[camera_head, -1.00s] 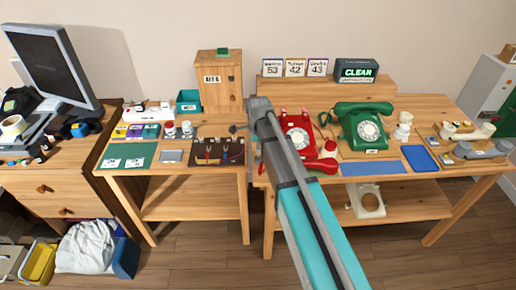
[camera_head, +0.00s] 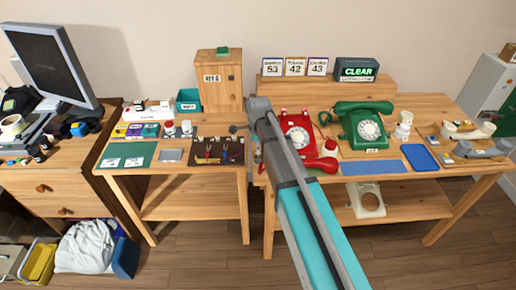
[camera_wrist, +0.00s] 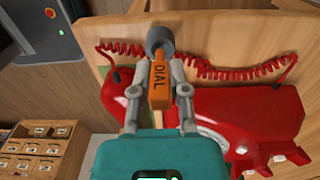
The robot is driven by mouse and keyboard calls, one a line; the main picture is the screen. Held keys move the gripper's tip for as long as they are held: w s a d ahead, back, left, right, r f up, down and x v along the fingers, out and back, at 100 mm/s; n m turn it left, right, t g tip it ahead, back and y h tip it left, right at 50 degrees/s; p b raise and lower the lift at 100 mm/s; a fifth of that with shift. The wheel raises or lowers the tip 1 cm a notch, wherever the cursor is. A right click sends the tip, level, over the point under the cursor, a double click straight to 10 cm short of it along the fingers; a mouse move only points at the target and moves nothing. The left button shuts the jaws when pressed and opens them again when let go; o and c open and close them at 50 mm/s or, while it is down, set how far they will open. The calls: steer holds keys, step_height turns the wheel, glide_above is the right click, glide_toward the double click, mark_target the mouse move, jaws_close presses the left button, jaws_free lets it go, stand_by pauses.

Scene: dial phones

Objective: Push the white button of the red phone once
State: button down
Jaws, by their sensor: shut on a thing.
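My gripper (camera_wrist: 159,88) is shut on an orange tool marked DIAL (camera_wrist: 159,74), with a round grey tip (camera_wrist: 160,40). In the wrist view, the red phone (camera_wrist: 262,110) lies right of and behind the gripper, with part of its white dial showing. A small white spot (camera_wrist: 279,158) shows low on the right; I cannot tell whether it is the button. In the head view, the red phone (camera_head: 299,124) stands on the table right of my arm, which partly covers it.
A green phone (camera_head: 367,128) stands right of the red one. A red handset (camera_head: 322,165) lies before the red phone. A coiled red cord (camera_wrist: 238,73) runs along a wooden panel. A wooden cabinet (camera_head: 220,82) stands behind, left of the arm. A blue mat (camera_head: 371,168) lies clear.

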steer(key=shift+f+b, duration=1.05)
steer(key=shift+f, duration=0.05)
steer(key=c, duration=0.5)
jaws_free()
steer(key=shift+c, duration=0.2)
steer(key=shift+r, duration=0.2)
step_height(320, 180, up, 6)
steer(key=p, duration=0.6)
steer(key=shift+f, duration=0.15)
steer(key=shift+w+d+r+p, duration=0.15)
steer(key=shift+r+p, duration=0.15)
steer(key=shift+p, duration=0.1)
steer(key=w+d+r+t+p, duration=0.1)
steer(key=w+d+r+p, duration=0.3)
steer(key=d, duration=0.2)
steer(key=w+d+r+p, duration=0.4)
steer(key=d, duration=0.3)
steer(key=shift+d+t, duration=0.25)
steer(key=shift+t, duration=0.15)
